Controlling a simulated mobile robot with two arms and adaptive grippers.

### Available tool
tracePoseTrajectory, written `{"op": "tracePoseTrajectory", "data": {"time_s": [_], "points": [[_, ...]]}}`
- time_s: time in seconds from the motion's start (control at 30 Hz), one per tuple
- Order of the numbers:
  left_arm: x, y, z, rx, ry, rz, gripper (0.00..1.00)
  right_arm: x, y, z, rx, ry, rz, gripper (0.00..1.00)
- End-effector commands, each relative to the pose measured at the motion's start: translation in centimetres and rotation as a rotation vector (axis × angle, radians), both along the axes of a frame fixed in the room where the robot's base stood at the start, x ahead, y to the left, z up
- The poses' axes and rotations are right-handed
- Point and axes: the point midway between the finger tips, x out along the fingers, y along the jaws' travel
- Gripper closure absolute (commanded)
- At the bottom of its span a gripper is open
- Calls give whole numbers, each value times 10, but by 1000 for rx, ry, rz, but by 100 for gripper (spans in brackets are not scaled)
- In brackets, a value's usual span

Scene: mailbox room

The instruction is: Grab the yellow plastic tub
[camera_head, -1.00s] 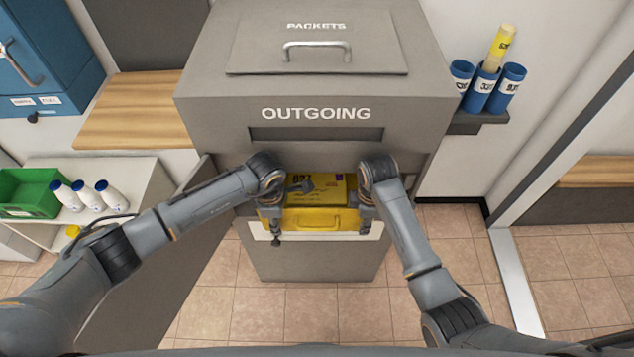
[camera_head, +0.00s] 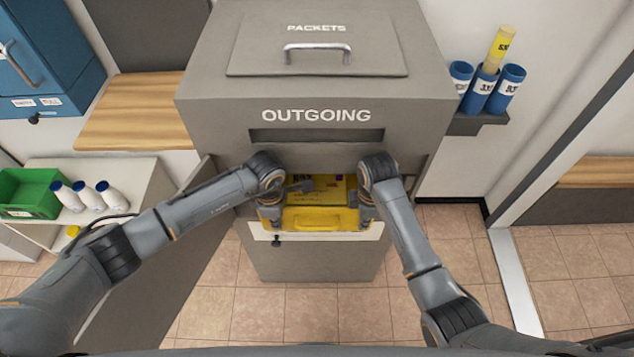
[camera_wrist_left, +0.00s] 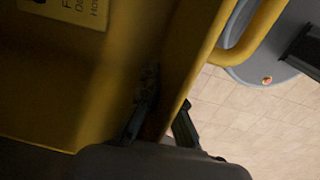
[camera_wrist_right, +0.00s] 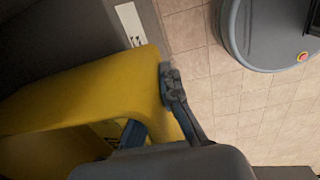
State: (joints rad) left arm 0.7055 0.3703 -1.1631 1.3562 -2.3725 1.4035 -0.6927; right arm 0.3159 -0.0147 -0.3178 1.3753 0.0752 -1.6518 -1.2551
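The yellow plastic tub (camera_head: 322,224) stands in the open lower compartment of the grey OUTGOING cabinet, its front handle facing me. A yellow packet with printing (camera_head: 325,188) shows above its front. My left gripper (camera_head: 270,213) is at the tub's left side; in the left wrist view its fingers (camera_wrist_left: 165,115) are on both sides of the yellow tub wall (camera_wrist_left: 185,60), close against it. My right gripper (camera_head: 369,213) is at the right side; in the right wrist view one finger presses the outside of the tub wall (camera_wrist_right: 110,75) and the other is inside. The tub's back is hidden.
The cabinet's door (camera_head: 150,270) hangs open at left. A shelf with a green bin (camera_head: 30,190) and several white bottles stands further left. Blue tubes (camera_head: 482,88) are on the right wall. The tiled floor (camera_head: 440,235) is clear at right.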

Motion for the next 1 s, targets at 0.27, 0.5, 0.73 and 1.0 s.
{"op": "tracePoseTrajectory", "data": {"time_s": [0.27,0.5,0.73,1.0], "points": [[1,0,30,0,-2,1,100,1,0,30,0,-2,0,100],[1,0,46,1,-2,1,100,0,0,46,-1,-1,0,100],[1,0,46,1,-2,1,100,1,-1,46,-1,-2,0,100],[1,1,46,1,-2,1,100,1,-1,46,-1,-2,0,100]]}}
